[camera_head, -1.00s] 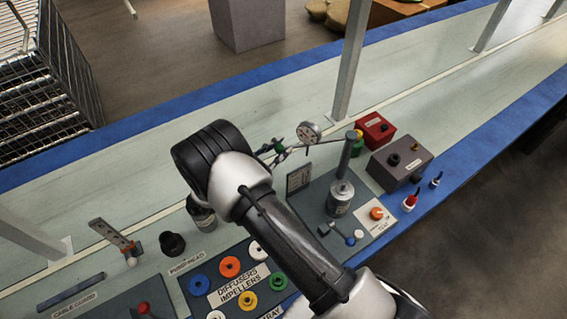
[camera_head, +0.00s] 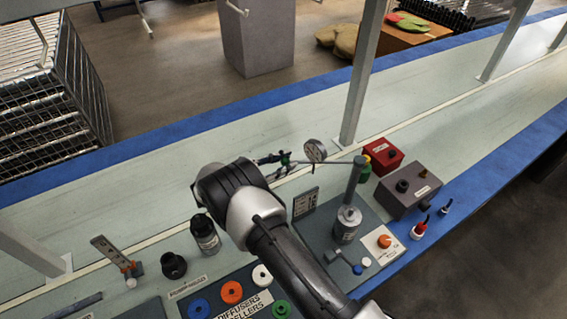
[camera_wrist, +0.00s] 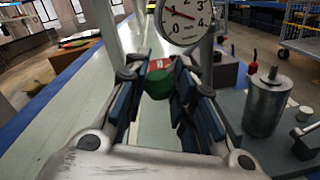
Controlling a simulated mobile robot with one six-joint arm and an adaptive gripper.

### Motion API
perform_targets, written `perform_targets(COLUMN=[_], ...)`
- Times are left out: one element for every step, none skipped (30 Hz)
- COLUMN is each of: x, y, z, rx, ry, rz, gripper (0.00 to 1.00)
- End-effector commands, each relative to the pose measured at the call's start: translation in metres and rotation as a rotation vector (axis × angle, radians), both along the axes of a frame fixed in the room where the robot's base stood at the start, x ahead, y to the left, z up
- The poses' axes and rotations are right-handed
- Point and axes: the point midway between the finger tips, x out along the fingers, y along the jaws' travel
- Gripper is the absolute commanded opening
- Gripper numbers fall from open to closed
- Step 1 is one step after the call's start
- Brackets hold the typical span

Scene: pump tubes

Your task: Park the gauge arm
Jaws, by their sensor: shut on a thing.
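The gauge arm is a thin rod (camera_head: 336,161) at the top of a grey post (camera_head: 354,182). It carries a round white dial gauge (camera_head: 315,151), which is large at the top of the wrist view (camera_wrist: 186,18). A green knob (camera_head: 285,158) is at the arm's outer end, left of the dial. My gripper (camera_head: 276,159) is shut on this knob. In the wrist view the green knob (camera_wrist: 158,85) sits between the two dark fingers. The contact itself is partly hidden by the fingers.
A silver cylinder (camera_head: 347,224) stands on the grey plate beside the post. A red box (camera_head: 383,157) and a grey box (camera_head: 410,189) are to the right. The pale bench behind the arm is clear.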

Motion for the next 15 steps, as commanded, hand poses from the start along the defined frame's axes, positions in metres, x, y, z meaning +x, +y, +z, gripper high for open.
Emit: perform_targets(x=[0.0034, 0.0036, 0.0037, 0.0038, 0.0038, 0.0038, 0.0039, 0.0038, 0.0038, 0.0038, 0.0038, 0.0037, 0.0036, 0.0035, 0.0034], y=[-0.0048, -0.0046, -0.0046, -0.0045, -0.0045, -0.0046, -0.0046, -0.0046, -0.0045, -0.0044, -0.0043, -0.0040, -0.0038, -0.0036, -0.0033], z=[-0.0036, -0.0035, -0.0034, -0.0032, -0.0031, -0.0031, -0.0030, -0.0029, -0.0028, -0.0026, -0.0024, -0.0022, -0.0020, -0.0018, -0.0015], rx=[0.006, 0.005, 0.005, 0.005, 0.006, 0.005, 0.005, 0.005, 0.005, 0.005, 0.006, 0.006, 0.006, 0.006, 0.005], ry=[0.005, 0.004, 0.004, 0.003, 0.003, 0.003, 0.002, 0.002, 0.002, 0.002, 0.001, 0.001, 0.001, 0.000, 0.000], rz=[0.004, 0.005, 0.005, 0.005, 0.005, 0.005, 0.005, 0.005, 0.005, 0.005, 0.005, 0.005, 0.005, 0.005, 0.004], gripper=[0.00, 0.00, 0.00, 0.25, 0.27, 0.30, 0.32, 0.34, 0.36, 0.38, 0.40, 0.43, 0.44, 0.44, 0.44])
